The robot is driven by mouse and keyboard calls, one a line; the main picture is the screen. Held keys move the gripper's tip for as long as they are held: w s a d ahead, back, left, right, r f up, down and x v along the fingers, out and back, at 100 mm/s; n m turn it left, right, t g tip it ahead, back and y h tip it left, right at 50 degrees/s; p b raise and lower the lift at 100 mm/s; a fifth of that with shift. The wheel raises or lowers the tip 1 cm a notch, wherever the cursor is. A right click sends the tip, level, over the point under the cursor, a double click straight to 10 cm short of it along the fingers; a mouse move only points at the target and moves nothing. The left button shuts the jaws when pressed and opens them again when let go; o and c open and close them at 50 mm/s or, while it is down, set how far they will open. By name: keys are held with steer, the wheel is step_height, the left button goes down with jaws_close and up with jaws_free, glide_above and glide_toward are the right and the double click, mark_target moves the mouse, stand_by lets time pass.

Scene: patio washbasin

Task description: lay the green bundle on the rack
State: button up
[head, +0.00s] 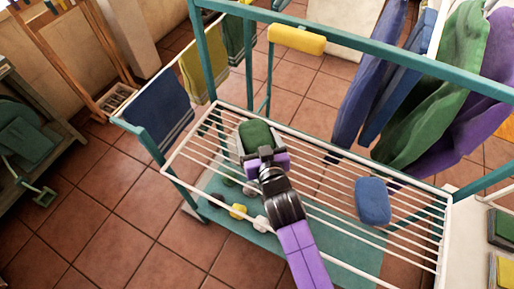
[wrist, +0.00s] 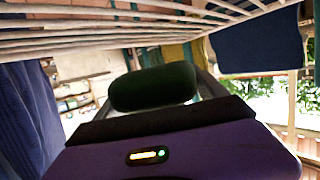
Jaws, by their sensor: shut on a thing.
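The green bundle (head: 256,134) is a small dark-green roll. My gripper (head: 257,145) is shut on it, over the left part of the rack (head: 320,165) in the head view. The rack is a white wire grid in a teal frame. In the wrist view the bundle (wrist: 153,88) lies across between the grey fingers of my gripper (wrist: 155,95). The rack's wires (wrist: 120,35) cross the top of that view, with a visible gap between them and the bundle. The bundle's underside is hidden in the head view.
A blue bundle (head: 372,201) lies on the rack's right part; the wires between are bare. A yellow roll (head: 296,39) is on the upper teal rail. A navy towel (head: 157,108) hangs at left. Blue, green and purple cloths (head: 440,90) hang at back right. Small yellow and white items sit below.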

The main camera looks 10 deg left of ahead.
steer(key=shift+f+b, duration=0.3)
steer(key=shift+f, duration=2.5)
steer(key=shift+f, duration=0.2)
steer(key=o, duration=1.4)
steer(key=shift+r, duration=0.1)
steer(key=shift+c, duration=0.2)
steer(key=shift+r, duration=0.15)
steer(key=v, duration=1.2)
steer(key=shift+b, duration=0.35)
